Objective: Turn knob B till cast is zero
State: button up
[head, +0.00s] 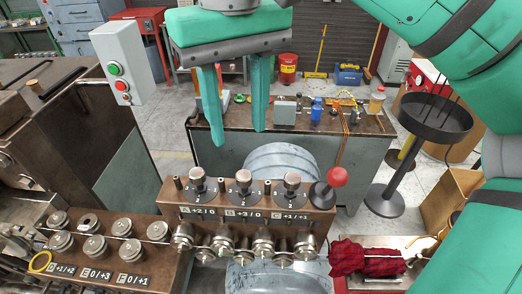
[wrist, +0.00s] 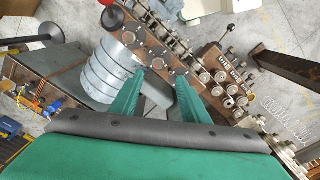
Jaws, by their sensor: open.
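Knob B (head: 243,181) is the middle of three pale-topped knobs on dark dials along the brown panel of the coiler. The label (head: 244,215) below it appears to read "B +3/0". Its pointer setting is too small to read. My gripper (head: 239,146) is open and empty, its two green fingers pointing down above and behind the knob row, apart from it. In the wrist view the open fingers (wrist: 160,78) reach toward the row of knobs, with nothing between them. I cannot tell from the wrist view how far they are from knob B.
Neighbouring knobs (head: 197,180) and (head: 291,181) stand close on both sides of knob B. A red ball lever (head: 337,177) rises at the panel's right end. Several metal rollers (head: 222,242) sit in front. A button box (head: 121,64) hangs at the left.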

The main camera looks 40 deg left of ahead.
aim_at(245, 175)
notch_tip(245, 175, down, 11)
jog(key=shift+w+d+r, duration=0.1)
jog(key=shift+w+r, duration=0.05)
dwell(0.4)
jog(key=c, duration=1.1)
